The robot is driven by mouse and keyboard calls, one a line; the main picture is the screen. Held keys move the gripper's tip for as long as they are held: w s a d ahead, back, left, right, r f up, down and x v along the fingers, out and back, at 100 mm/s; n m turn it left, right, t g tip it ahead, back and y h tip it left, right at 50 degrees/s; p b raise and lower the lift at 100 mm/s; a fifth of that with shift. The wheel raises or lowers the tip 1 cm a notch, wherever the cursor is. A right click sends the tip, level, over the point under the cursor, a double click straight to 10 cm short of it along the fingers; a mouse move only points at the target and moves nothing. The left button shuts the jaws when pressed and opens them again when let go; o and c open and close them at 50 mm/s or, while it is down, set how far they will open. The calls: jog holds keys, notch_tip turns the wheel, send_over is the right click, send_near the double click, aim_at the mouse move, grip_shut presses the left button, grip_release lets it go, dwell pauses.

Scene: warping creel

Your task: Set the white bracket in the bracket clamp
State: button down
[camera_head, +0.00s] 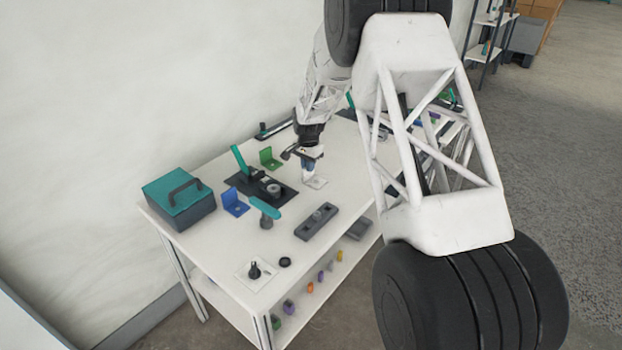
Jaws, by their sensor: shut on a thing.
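The white bracket (316,182) is an L-shaped piece at the middle of the white table. My gripper (308,169) points down over it and is shut on its upright plate. The flat foot of the bracket shows below the fingers; whether it touches the table top I cannot tell. The bracket clamp (259,187), a dark fixture on a black plate with a raised teal lever (240,161), stands just left of my gripper. No bracket can be made out in it.
A green bracket (269,158) stands behind the clamp and a blue bracket (234,203) left of it. A teal-handled tool (265,209) stands in front. A grey slotted block (316,222) lies front right. A teal-lidded box (179,198) occupies the left end. My arm hides the table's right side.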

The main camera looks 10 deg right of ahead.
jog(key=shift+r, duration=0.1)
jog(key=shift+r, duration=1.45)
jog(key=shift+r, duration=2)
jog(key=s+a+r, duration=0.1)
jog(key=s+a, duration=0.1)
jog(key=a, duration=0.5)
jog(key=s+a+r, duration=0.2)
jog(key=s+a, duration=0.1)
jog(key=a, duration=0.5)
jog(key=shift+r, duration=0.15)
jog(key=shift+s, duration=0.1)
jog(key=shift+f, duration=2.4)
